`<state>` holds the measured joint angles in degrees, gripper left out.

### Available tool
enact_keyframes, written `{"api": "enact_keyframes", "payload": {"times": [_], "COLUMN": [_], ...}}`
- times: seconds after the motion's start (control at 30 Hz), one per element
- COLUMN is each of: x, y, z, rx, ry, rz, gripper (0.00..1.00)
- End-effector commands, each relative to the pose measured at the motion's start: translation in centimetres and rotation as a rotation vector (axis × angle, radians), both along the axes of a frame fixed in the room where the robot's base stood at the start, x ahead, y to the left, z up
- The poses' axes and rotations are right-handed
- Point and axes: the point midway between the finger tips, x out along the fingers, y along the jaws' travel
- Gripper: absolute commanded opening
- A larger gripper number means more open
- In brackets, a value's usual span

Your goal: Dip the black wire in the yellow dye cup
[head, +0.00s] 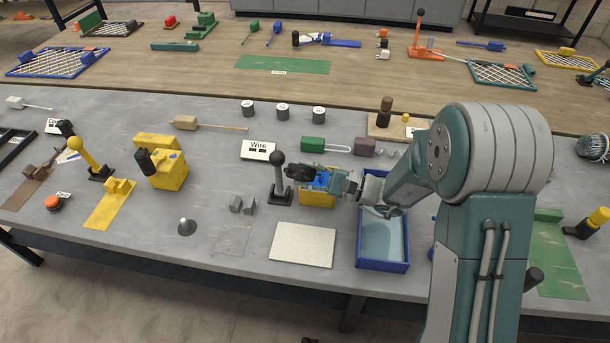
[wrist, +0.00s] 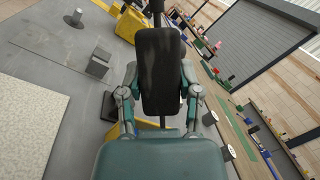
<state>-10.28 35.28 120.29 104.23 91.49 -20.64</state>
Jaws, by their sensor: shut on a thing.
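My gripper (head: 305,174) is at the middle of the grey table, just right of a grey lever with a dark ball (head: 279,160). It is shut on a dark block (wrist: 162,70), which fills the space between the fingers in the wrist view. A thin dark rod shows beyond the block. This looks like the black wire and its handle, but I cannot see its full shape.
A yellow box (head: 318,200) with blue on it sits below my gripper. A blue tray (head: 384,266) is to its front right, beside a pale speckled plate (head: 303,246). A Wire sign (head: 258,150) and a green block with a wire loop (head: 313,144) lie behind.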

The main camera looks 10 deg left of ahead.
Motion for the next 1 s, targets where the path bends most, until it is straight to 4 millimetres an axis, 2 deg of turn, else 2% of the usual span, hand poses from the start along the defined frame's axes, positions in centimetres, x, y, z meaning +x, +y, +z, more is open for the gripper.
{"api": "enact_keyframes", "payload": {"times": [0.5, 1.0], "x": [0.0, 0.0], "y": [0.0, 0.0], "z": [3.6, 3.8], "rx": [0.001, 0.000], "ry": [-0.002, 0.000], "rz": [0.000, 0.000], "gripper": [0.00, 0.00]}}
